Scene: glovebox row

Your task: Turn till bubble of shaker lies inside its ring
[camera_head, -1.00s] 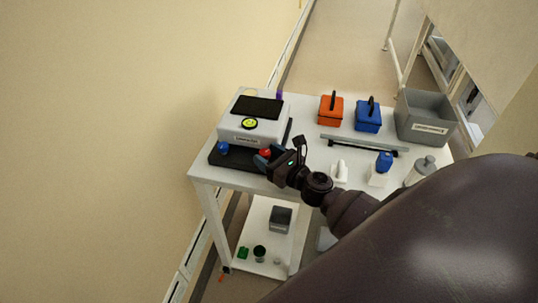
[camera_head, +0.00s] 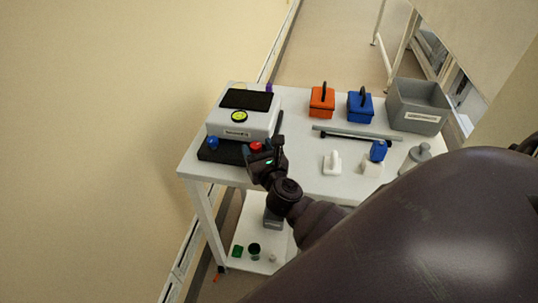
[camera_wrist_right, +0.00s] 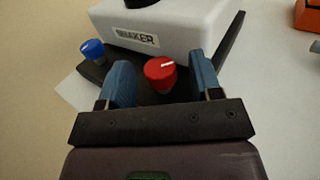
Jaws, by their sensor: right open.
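The shaker (camera_head: 240,125) is a white box with a dark top pad on a black base (camera_head: 221,151), at the left of the white table. Its round yellow bubble level (camera_head: 239,116) shows on top, but the bubble's place in the ring is too small to tell. A blue knob (camera_head: 213,142) and a red knob (camera_head: 256,147) stand at its front corners; the blue knob (camera_wrist_right: 92,49) and red knob (camera_wrist_right: 160,73) also show in the right wrist view. My right gripper (camera_wrist_right: 162,82) is open, its blue fingers on either side of the red knob. My left gripper is out of view.
An orange box (camera_head: 322,101) and a blue box (camera_head: 360,106) with handles stand at the back, beside a grey bin (camera_head: 418,106). A lower shelf holds small items.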

